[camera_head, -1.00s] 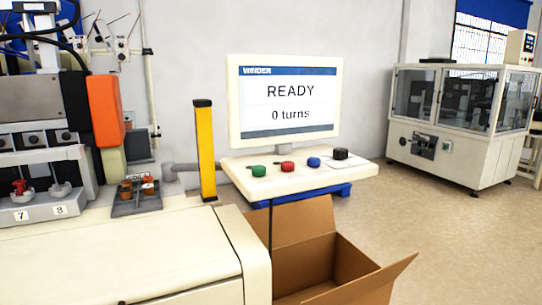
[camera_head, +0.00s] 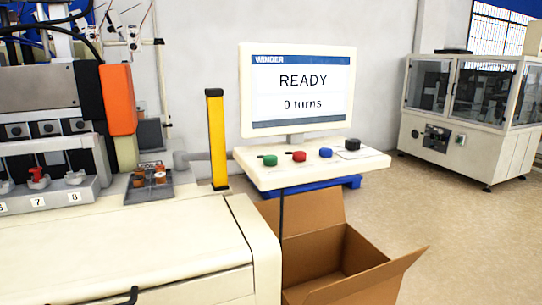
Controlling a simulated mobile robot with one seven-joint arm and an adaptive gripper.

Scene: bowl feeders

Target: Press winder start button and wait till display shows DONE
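The winder display (camera_head: 301,91) stands upright at the centre and reads "READY" and "0 turns". Below it is a cream control panel (camera_head: 262,180) with a green button (camera_head: 270,160), a red button (camera_head: 299,156), a blue button (camera_head: 325,153) and a black knob (camera_head: 352,144) in a row. No label on the buttons is readable. My gripper is not in view.
An open cardboard box (camera_head: 335,245) stands on the floor below the panel. A yellow post (camera_head: 217,138) rises left of the display. The cream winder bench (camera_head: 150,245) fills the lower left, with a grey tray (camera_head: 150,190) on it.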

